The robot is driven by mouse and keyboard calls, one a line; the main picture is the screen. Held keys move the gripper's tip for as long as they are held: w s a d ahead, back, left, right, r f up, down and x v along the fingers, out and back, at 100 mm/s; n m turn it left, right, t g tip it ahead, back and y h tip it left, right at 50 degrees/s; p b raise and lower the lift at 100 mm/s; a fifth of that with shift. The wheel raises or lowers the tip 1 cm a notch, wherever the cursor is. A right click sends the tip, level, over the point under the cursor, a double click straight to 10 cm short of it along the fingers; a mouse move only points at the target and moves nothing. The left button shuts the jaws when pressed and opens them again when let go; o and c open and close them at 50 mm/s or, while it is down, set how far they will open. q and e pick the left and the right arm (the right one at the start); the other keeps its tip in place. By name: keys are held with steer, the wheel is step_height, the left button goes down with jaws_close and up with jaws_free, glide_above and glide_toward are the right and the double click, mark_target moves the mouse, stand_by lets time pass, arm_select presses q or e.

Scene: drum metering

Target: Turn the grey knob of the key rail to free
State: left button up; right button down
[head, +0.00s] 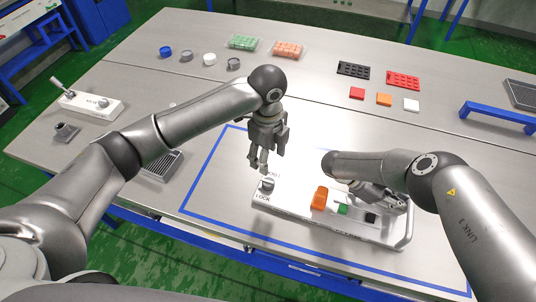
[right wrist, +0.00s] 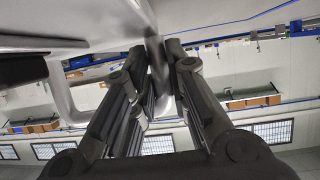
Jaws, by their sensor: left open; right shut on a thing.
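The key rail (head: 290,212) is a white bar-shaped panel on the table, inside a blue outline. Its grey knob (head: 267,185) stands at the left end, next to a "LOCK" marking; other lettering is partly hidden. My left gripper (head: 258,167) is open, pointing down just above and slightly left of the knob; contact is not clear. My right gripper (head: 396,204) is at the rail's right end, shut on the grey handle (head: 407,236). The right wrist view shows the handle bar (right wrist: 158,62) between the fingers. The knob's exact pointing direction is hard to tell.
The rail also carries an orange part (head: 319,198), a green part (head: 343,209) and a black part (head: 371,218). Coloured squares and trays lie at the back. A white block with a lever (head: 92,104) stands far left.

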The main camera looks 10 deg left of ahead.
steer(key=c, duration=1.3)
jaws_free()
